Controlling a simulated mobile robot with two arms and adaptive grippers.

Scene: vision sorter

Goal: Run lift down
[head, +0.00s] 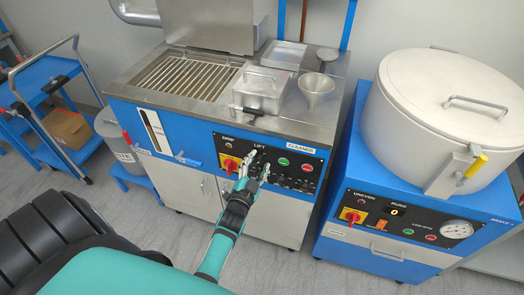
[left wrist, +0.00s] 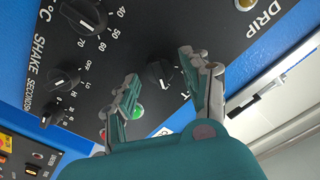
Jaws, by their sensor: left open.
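The cleaner's black control panel (head: 290,158) has a LIFT label near its top left. In the left wrist view a black rotary knob (left wrist: 160,74) sits by a partly hidden label ending in T, apparently the lift knob. My left gripper (head: 254,169) is in front of the panel below the LIFT label. In the left wrist view the left gripper (left wrist: 158,68) is open, its two fingers apart with the knob showing between them. I cannot tell whether they touch it. The knob's setting is hard to read. My right gripper is not in view.
Temperature (left wrist: 80,15) and shake (left wrist: 63,81) knobs lie nearby. A metal basket (head: 258,94) and a funnel (head: 316,88) stand on the cleaner's top. A large lidded drum machine (head: 440,110) stands at right.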

